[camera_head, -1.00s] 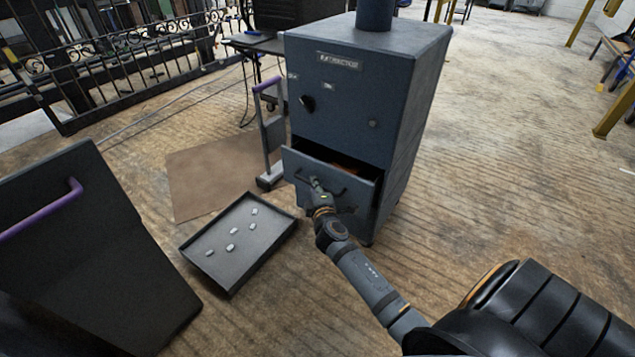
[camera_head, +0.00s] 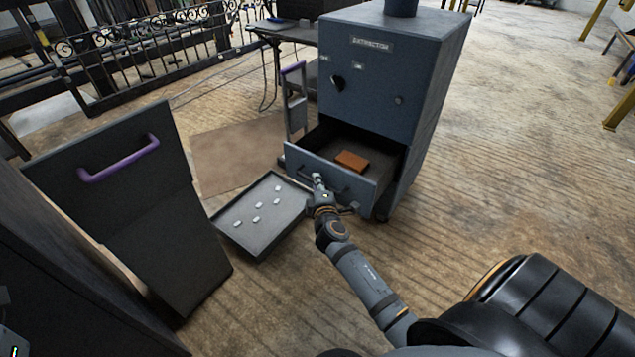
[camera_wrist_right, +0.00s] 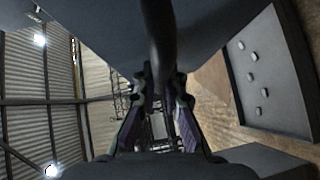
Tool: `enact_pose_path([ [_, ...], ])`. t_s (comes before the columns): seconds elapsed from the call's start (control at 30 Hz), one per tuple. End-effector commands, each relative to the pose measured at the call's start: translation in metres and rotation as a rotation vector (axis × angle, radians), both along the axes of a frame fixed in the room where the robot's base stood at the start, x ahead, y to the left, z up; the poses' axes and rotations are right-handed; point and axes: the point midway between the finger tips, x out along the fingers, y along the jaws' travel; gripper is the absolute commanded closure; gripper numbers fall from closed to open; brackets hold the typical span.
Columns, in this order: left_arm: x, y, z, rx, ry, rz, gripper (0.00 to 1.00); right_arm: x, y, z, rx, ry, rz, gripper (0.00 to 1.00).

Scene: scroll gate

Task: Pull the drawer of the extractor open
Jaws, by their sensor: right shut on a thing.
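The extractor (camera_head: 380,75) is a dark blue-grey cabinet with a name plate. Its drawer (camera_head: 345,180) stands well out from the body, and an orange-brown block (camera_head: 352,160) lies inside. My right gripper (camera_head: 318,184) is at the drawer's front, shut on the handle bar. In the right wrist view the dark handle (camera_wrist_right: 162,45) runs between the fingers of the gripper (camera_wrist_right: 155,100).
A dark tray (camera_head: 262,240) with several small pale pieces lies on the floor left of the drawer. A dark cabinet with a purple handle (camera_head: 120,160) stands at the left. A trolley post (camera_head: 294,100) stands beside the extractor.

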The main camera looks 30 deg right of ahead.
Motion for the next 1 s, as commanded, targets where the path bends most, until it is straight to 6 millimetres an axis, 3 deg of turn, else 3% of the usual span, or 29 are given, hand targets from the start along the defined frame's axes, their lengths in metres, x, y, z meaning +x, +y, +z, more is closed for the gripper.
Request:
enact_pose_path([
  [0.2,0.0,0.001,0.0,-0.003,0.001,0.001,0.6,-0.001,0.0,-0.001,0.0,0.002,-0.001,1.0],
  [0.23,0.0,0.001,0.0,-0.004,0.001,0.001,0.6,-0.001,0.0,-0.001,0.0,0.002,-0.001,0.88],
  [0.4,0.0,0.001,0.0,-0.004,0.001,0.001,0.6,0.0,0.0,-0.001,-0.001,0.001,-0.001,0.66],
  [0.77,0.001,0.001,-0.001,-0.004,0.004,0.001,0.6,-0.006,0.003,0.0,0.001,0.001,0.0,0.66],
  [1.0,0.0,0.0,0.0,-0.003,0.002,0.001,0.6,-0.056,0.022,0.006,0.004,0.004,-0.001,0.66],
])
